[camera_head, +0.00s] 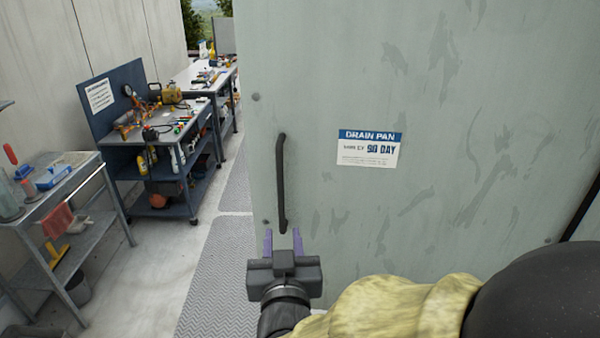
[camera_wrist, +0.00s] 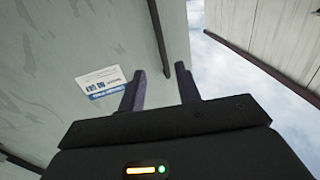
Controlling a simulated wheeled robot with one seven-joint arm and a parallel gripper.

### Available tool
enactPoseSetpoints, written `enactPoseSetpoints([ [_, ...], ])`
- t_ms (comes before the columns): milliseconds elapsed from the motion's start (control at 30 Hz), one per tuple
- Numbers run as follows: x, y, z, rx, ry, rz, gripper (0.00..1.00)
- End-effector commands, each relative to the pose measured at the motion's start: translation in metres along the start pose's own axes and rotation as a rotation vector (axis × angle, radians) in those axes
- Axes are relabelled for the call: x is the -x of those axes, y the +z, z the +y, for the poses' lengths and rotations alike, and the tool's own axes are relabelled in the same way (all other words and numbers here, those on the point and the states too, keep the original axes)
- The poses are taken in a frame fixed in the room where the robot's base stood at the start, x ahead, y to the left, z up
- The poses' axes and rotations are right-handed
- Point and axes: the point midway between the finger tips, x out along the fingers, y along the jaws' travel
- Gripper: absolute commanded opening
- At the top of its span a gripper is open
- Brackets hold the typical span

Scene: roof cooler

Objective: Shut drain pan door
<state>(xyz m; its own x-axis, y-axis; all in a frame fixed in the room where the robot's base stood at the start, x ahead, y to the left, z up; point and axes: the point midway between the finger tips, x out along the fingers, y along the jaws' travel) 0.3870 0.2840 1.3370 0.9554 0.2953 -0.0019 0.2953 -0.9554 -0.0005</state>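The drain pan door (camera_head: 420,95) is a large pale grey-green panel with scuff marks, filling the right of the head view. It carries a white and blue label (camera_head: 369,149) reading "DRAIN PAN". A dark vertical bar handle (camera_head: 281,180) is near its left edge. My gripper (camera_head: 283,240) is open and empty, just below the handle's lower end in the head view. In the wrist view the two purple-grey fingers (camera_wrist: 159,88) stand apart, with the handle (camera_wrist: 160,38) beyond them and the door (camera_wrist: 45,70) at left. I cannot tell whether the fingers touch the door.
A dark gap or edge (camera_head: 583,210) runs along the door's right side. At left stand a grey cart (camera_head: 75,190) and blue workbenches (camera_head: 160,135) loaded with tools. A textured metal walkway (camera_head: 215,275) and bare floor (camera_head: 140,275) lie clear between them and the door.

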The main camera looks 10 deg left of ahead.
Motion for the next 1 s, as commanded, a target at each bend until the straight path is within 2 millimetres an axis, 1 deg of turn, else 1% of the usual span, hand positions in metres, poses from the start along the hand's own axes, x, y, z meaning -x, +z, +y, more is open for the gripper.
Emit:
enactPoseSetpoints([
  [300, -0.002, 0.0, 0.0, 0.0, 0.0, 0.0, 0.33],
  [467, -0.014, -0.001, -0.001, 0.0, 0.0, -0.001, 0.33],
  [1000, -0.099, -0.002, -0.001, 0.003, 0.0, -0.001, 0.33],
])
